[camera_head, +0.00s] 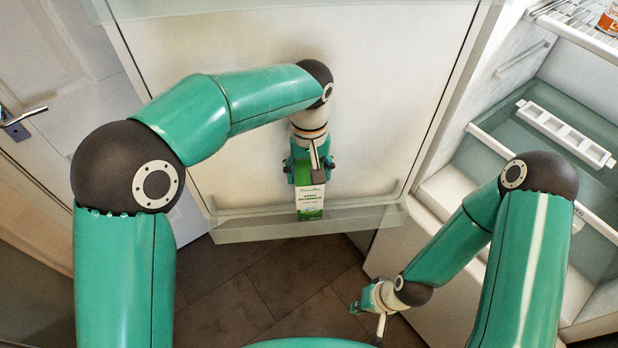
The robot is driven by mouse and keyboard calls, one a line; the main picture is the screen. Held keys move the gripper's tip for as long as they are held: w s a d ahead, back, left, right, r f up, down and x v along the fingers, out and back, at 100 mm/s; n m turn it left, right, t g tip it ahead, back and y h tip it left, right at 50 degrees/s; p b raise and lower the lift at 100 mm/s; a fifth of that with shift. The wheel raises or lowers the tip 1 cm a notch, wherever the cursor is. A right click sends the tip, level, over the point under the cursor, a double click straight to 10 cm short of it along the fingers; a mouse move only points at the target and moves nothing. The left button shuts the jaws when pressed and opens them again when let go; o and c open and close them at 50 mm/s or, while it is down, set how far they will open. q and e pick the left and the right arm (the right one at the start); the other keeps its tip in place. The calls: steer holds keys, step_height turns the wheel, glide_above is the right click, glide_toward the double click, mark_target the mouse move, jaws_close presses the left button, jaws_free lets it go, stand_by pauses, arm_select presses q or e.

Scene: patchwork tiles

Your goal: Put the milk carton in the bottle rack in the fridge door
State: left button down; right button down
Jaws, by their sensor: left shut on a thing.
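The milk carton (310,201) is green and white and upright. My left gripper (309,172) is shut on its upper part, from above. The bottle rack (365,217) is the clear bin low on the open fridge door (370,110). The carton's lower part overlaps the rack near its middle; I cannot tell whether its base touches the rack floor. My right gripper (368,316) hangs low over the floor, away from the carton; its fingers are too small and angled to read.
The fridge interior (560,80) stands open at right, with a wire shelf, a can (609,19) and a white egg tray (566,134). Another clear bin (165,8) is higher on the door. A white room door (60,60) is at left. The dark tiled floor (240,290) looks clear.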

arm_select(q)
step_height(320, 180, down, 4)
steer(key=shift+r+p, duration=0.25)
steer(key=shift+p, duration=0.1)
steer(key=shift+w+f+p, duration=0.15)
steer(key=shift+p, duration=0.2)
steer(key=shift+f, duration=0.15)
steer(key=shift+f, duration=0.1)
steer(key=shift+c, duration=0.9)
jaws_free()
step_height(320, 180, up, 12)
steer(key=shift+r+b, duration=0.1)
steer(key=shift+b, duration=0.25)
